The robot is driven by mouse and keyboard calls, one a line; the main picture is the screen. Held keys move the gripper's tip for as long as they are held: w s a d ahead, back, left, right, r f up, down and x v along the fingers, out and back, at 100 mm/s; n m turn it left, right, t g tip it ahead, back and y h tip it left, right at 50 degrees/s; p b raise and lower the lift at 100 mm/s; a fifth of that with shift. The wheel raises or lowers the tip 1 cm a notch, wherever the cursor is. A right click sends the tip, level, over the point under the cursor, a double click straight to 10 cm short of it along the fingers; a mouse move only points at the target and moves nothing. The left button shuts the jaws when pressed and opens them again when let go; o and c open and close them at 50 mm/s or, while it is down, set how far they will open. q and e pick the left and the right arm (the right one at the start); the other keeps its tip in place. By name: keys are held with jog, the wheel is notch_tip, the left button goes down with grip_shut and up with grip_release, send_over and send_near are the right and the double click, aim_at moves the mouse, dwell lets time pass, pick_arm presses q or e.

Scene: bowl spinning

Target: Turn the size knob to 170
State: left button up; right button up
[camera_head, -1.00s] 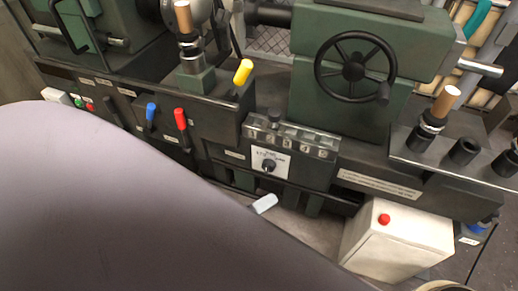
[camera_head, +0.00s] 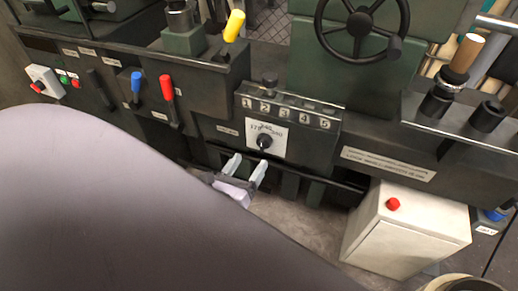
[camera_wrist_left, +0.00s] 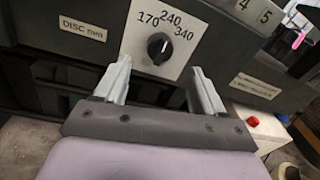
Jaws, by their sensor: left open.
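The size knob (camera_head: 264,141) is a small black dial on a white plate (camera_head: 279,147) on the front of the dark machine. My right gripper is not in view.
A row of numbered buttons (camera_head: 287,112) sits above the plate. Red (camera_head: 168,90), blue (camera_head: 136,87) and yellow (camera_head: 234,26) levers stand to the left. A handwheel (camera_head: 360,22) is above right. A white box with a red button (camera_head: 393,204) stands at lower right.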

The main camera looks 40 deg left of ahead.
aim_at(261, 147)
pick_arm(q)
jog(key=shift+w+a, duration=0.2)
jog(key=shift+w, duration=0.9)
jog(key=shift+w+a, duration=0.15)
jog(key=shift+w, duration=1)
jog(key=shift+w+a, duration=0.2)
jog(key=shift+w, duration=0.9)
jog(key=shift+c, duration=0.4)
jog(key=c, duration=1)
